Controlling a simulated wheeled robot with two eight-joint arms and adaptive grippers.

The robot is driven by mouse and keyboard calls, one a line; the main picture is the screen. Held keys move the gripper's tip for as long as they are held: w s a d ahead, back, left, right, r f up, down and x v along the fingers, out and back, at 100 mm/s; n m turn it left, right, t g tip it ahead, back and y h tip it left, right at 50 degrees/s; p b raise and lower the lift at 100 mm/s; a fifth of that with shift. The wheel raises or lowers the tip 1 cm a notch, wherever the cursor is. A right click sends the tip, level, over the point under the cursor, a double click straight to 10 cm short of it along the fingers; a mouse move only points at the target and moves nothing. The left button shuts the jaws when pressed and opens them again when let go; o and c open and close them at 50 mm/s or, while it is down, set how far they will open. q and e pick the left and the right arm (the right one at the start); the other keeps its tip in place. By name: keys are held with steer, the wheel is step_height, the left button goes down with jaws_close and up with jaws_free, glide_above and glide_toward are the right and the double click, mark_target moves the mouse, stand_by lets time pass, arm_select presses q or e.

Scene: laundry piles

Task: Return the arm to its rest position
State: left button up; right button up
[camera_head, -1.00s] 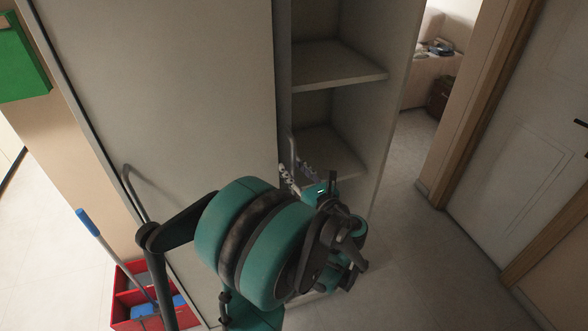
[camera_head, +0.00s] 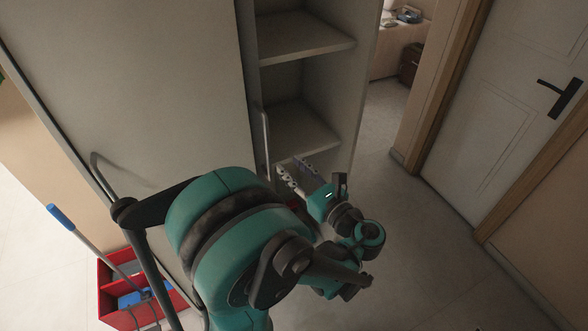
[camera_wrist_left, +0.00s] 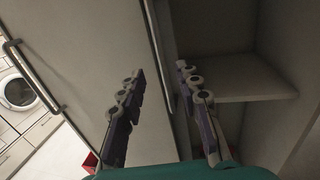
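My left arm reaches across the head view, and its gripper (camera_head: 297,176) is in front of the open shelf side of the grey cabinet (camera_head: 150,80). In the left wrist view the two fingers (camera_wrist_left: 161,72) are spread apart with nothing between them. A vertical door handle (camera_wrist_left: 158,40) shows behind the gap between the fingertips; the fingers are not closed on it. The handle also shows in the head view (camera_head: 265,140), just above the gripper. My right gripper is not in view.
Open shelves (camera_head: 305,45) stand right of the cabinet door. A red bucket (camera_head: 112,308) with a blue-handled mop (camera_head: 60,215) stands at lower left. A white door (camera_head: 500,110) is at right. The floor (camera_head: 420,240) between cabinet and door is clear.

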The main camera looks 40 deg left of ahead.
arm_select(q)
steer(key=shift+d, duration=0.15)
stand_by(0.4)
steer(key=s+d+f+n+t+h, duration=0.1)
steer(key=d+f+n+t+h, duration=0.1)
steer(key=d+f+n+h, duration=0.65)
steer(key=s+d+n+t+h, duration=0.1)
steer(key=s+d+n+h, duration=0.1)
steer(key=d+n+h, duration=0.7)
steer(key=d+n, duration=0.1)
steer(key=n, duration=0.1)
steer(key=shift+d+r+n+t, duration=0.15)
steer(key=shift+d+n+t, duration=0.05)
steer(key=shift+n+t, duration=0.2)
